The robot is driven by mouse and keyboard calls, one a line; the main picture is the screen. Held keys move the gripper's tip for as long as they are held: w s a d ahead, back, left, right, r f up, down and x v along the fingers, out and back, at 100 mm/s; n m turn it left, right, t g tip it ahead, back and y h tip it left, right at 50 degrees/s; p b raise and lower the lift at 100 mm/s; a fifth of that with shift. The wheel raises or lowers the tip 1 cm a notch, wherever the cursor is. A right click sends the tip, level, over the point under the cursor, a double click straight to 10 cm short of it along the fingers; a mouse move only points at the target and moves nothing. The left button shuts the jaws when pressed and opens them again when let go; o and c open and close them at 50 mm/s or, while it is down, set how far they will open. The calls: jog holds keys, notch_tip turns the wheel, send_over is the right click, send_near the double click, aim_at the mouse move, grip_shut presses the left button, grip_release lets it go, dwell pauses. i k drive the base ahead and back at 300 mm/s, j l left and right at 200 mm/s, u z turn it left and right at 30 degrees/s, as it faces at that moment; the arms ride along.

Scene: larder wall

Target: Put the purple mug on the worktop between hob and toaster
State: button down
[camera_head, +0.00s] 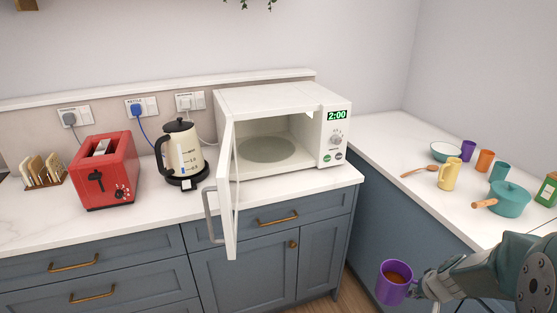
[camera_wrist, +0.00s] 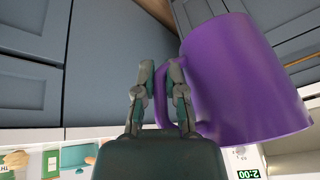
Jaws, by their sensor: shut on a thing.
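A purple mug (camera_head: 388,293) with brown contents hangs over the floor gap at the lower right in the head view. My gripper (camera_head: 417,286) is shut on its handle, and the mug looks roughly upright there. In the wrist view the purple mug (camera_wrist: 245,85) fills the right side, with the handle between the fingers of my gripper (camera_wrist: 162,75). The red toaster (camera_head: 120,182) stands on the left worktop (camera_head: 45,225). A dark sliver at the far left edge may be the hob; I cannot tell.
A toast rack (camera_head: 42,183) stands left of the toaster, a kettle (camera_head: 184,155) right of it. The microwave (camera_head: 270,101) has its door (camera_head: 228,190) open, jutting past the worktop edge. The right worktop (camera_head: 385,140) holds several cups, a bowl (camera_head: 445,152) and a teal pot (camera_head: 510,202).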

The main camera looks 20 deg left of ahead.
aim_at(37, 218)
jog(key=j+u, duration=0.15)
jog(key=u, duration=0.2)
jog(key=j+u, duration=0.1)
jog(key=u, duration=0.25)
jog(key=j+u, duration=0.15)
jog(key=u, duration=0.2)
jog(key=i+j+u, duration=0.2)
jog(key=j+u, duration=0.25)
jog(key=i+j+u, duration=0.25)
jog(key=u, duration=0.15)
